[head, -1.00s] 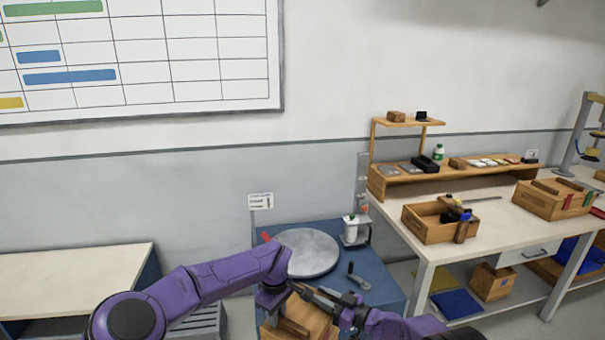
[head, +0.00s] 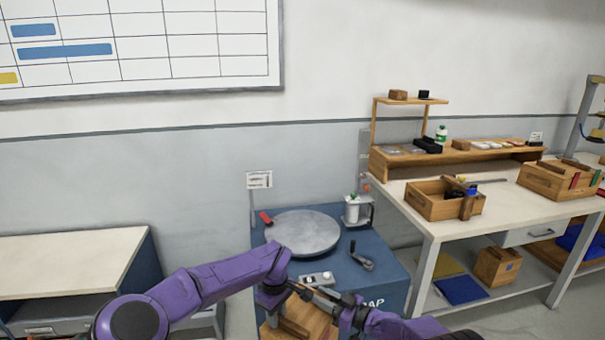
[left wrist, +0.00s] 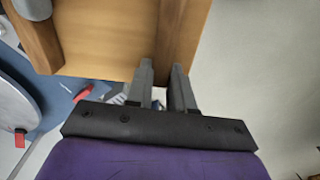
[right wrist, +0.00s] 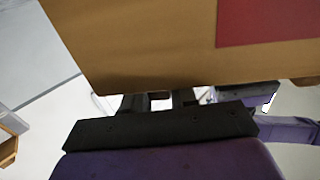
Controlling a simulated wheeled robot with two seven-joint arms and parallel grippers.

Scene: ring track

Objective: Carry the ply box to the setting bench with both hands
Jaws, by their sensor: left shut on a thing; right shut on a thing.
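The wooden ply box (head: 316,327) is at the bottom edge of the head view, held in front of me and mostly out of frame. My left gripper (head: 292,292) is shut on it; the left wrist view shows the fingers (left wrist: 163,80) on either side of a box wall (left wrist: 178,35). My right gripper (head: 335,303) is shut on the box from the right. In the right wrist view its fingertips (right wrist: 158,98) are partly hidden at the edge of the box wall (right wrist: 150,45), which bears a red patch. No label tells which bench is the setting bench.
A blue stand with a round grey plate (head: 303,232) is just ahead. A cream-topped bench (head: 70,262) is at left. At right, a long bench (head: 505,212) carries a shelf and open wooden crates (head: 430,205). Some clear top shows between and before the crates.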

